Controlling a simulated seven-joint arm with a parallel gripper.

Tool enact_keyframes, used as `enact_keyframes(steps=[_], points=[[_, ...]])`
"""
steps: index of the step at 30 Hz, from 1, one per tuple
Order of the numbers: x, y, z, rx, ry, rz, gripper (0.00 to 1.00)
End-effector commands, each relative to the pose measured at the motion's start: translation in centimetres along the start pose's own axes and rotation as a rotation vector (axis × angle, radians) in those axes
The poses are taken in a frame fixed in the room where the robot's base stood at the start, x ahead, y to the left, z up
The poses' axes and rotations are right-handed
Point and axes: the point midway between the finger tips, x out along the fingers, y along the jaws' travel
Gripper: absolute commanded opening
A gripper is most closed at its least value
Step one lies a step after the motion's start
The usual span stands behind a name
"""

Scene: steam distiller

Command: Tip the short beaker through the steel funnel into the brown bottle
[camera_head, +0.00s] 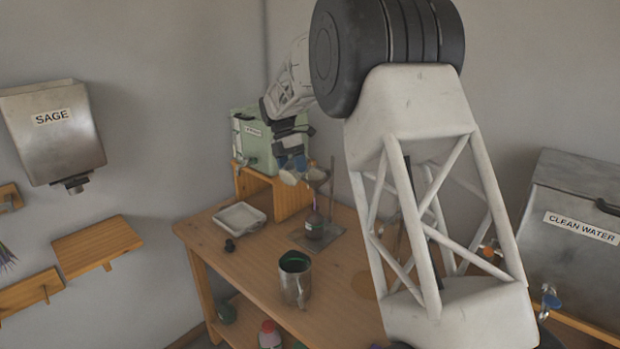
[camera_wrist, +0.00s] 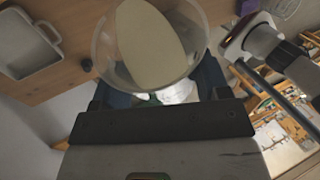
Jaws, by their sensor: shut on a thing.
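My gripper (camera_head: 290,160) is shut on the clear short beaker (camera_head: 290,176), above the back of the table. In the wrist view the beaker (camera_wrist: 104,45) fills the space between the blue fingers and holds a pale yellowish content. It looks tilted. The steel funnel (camera_head: 317,175) sits on a stand just right of the beaker; whether they touch is unclear. The brown bottle (camera_head: 314,226) stands upright below the funnel on a flat plate. No stream of liquid is discernible.
A white tray (camera_head: 239,219) and a small dark object (camera_head: 230,245) lie left of the bottle. A steel mug (camera_head: 295,281) stands in front. A green tank (camera_head: 256,139) on a wooden stand is behind. My arm hides the table's right side.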

Motion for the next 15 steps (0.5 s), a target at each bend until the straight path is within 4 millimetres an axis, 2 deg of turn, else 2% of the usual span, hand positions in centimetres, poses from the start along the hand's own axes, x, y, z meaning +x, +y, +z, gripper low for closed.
enact_keyframes(steps=[15], points=[[-0.24, -0.09, 0.43, -0.013, 0.035, -0.006, 0.34]])
